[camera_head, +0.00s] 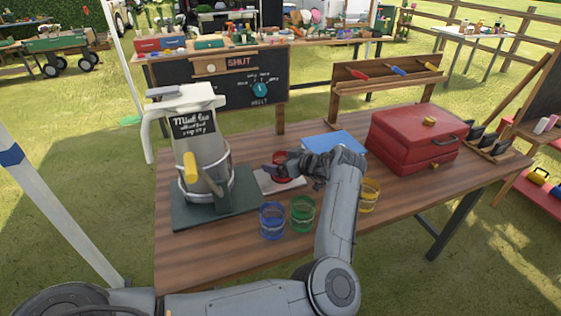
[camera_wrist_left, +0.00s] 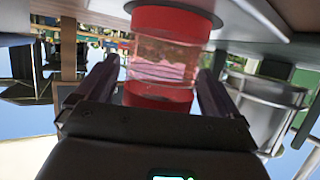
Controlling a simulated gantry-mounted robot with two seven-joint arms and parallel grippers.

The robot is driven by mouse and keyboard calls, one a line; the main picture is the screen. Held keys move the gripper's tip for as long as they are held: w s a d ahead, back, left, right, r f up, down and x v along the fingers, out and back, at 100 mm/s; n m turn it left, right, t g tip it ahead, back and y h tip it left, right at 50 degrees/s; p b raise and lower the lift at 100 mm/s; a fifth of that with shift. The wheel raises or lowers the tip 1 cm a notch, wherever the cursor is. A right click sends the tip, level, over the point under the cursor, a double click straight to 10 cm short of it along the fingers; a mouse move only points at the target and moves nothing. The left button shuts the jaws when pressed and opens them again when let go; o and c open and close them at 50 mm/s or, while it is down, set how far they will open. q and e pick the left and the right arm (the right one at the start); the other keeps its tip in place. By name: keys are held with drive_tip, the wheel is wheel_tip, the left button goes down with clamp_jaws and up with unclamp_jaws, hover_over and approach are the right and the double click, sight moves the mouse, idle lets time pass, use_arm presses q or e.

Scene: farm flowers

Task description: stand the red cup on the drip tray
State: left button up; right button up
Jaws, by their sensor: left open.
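The red cup (camera_head: 282,158) is upright on the light grey drip tray (camera_head: 287,187), just right of the drink dispenser. My left gripper (camera_head: 276,168) is at the cup, its jaws open with one finger on each side. In the left wrist view, which is upside down, the clear-walled red cup (camera_wrist_left: 163,58) sits between the spread fingers. Its base is against a dark disc (camera_wrist_left: 208,12) at the grey tray (camera_wrist_left: 245,42). My gripper hides part of the cup in the head view. My right gripper is not in view.
Blue (camera_head: 271,221), green (camera_head: 301,214) and yellow (camera_head: 369,196) cups stand in front. The dispenser (camera_head: 193,135) with its yellow handle (camera_head: 190,168) is at left. A blue flat item (camera_head: 331,142) and a red toolbox (camera_head: 405,135) lie behind and right. The front left tabletop is clear.

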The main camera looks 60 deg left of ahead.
use_arm(q)
drive_tip(key=shift+w+d+r, duration=0.1)
drive_tip(key=shift+d+r, duration=0.15)
drive_tip(key=shift+r, duration=0.1)
drive_tip(key=p+v, duration=0.3)
drive_tip(key=v, duration=0.8)
drive_tip(key=shift+d, duration=0.25)
